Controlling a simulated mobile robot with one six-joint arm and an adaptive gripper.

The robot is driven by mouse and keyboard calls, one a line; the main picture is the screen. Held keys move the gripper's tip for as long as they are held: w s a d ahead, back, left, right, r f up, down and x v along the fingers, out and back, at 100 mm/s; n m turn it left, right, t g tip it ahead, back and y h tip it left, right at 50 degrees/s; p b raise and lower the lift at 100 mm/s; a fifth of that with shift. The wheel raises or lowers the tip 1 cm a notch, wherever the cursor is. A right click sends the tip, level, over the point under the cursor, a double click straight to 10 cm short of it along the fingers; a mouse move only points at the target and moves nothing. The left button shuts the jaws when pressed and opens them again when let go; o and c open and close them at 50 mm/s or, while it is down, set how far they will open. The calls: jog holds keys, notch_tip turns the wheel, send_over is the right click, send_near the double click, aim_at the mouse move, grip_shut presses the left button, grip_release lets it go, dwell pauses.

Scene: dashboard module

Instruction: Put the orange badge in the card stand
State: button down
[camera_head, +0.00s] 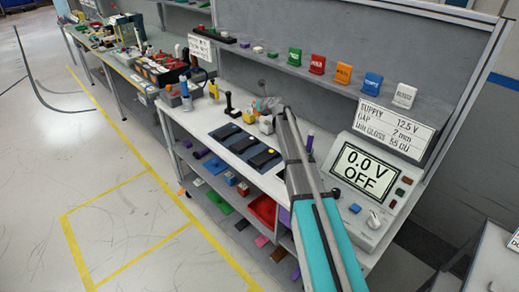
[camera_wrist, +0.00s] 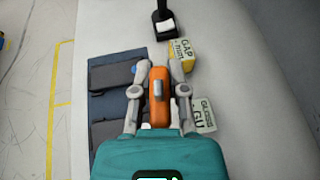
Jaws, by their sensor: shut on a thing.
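My gripper (camera_wrist: 156,90) is shut on an orange piece (camera_wrist: 160,104) with a grey part on top; it looks like the orange badge, though its face is not readable from here. The fingers press on its left and right sides, above the worktop. In the head view my gripper (camera_head: 267,106) is small and partly covered by my arm, above the bench. A black stand (camera_wrist: 163,30) with a post and a white patch on its base is beyond the gripper; it also shows in the head view (camera_head: 232,106). I cannot tell whether it is the card stand.
Dark pads (camera_wrist: 118,77) on blue mats lie left of and below the gripper. A yellow labelled block (camera_wrist: 182,54) and a white labelled block (camera_wrist: 203,115) stand on the right. Coloured cards (camera_head: 317,64) line the shelf. A power supply (camera_head: 370,185) stands at right.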

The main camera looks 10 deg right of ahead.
jog(key=s+d+r+n+g+y+p, duration=0.1)
jog(key=s+d+n, duration=0.1)
jog(key=s, duration=2.1)
jog(key=shift+s+d+r+y, duration=0.15)
jog(key=shift+s+y, duration=0.05)
jog(key=shift+y, duration=0.2)
jog(key=shift+w, duration=0.1)
jog(key=w+a+f+b, duration=0.1)
jog(key=w+f+b, duration=0.2)
jog(key=w, duration=0.1)
jog(key=w+a+f+b, duration=0.1)
jog(key=w+f+b, duration=0.2)
jog(key=w, duration=0.1)
jog(key=w+a+f+b, duration=0.2)
jog(key=w+f, duration=0.1)
jog(key=w, duration=0.1)
jog(key=shift+w+a+b, duration=0.1)
jog(key=shift+w+b, duration=0.05)
jog(key=shift+b, duration=0.25)
jog(key=shift+f, duration=0.15)
jog(key=shift+w+a+f+b, duration=0.15)
jog(key=shift+w+f+b, duration=0.25)
jog(key=shift+f+b, duration=1.5)
jog(key=shift+b, duration=0.1)
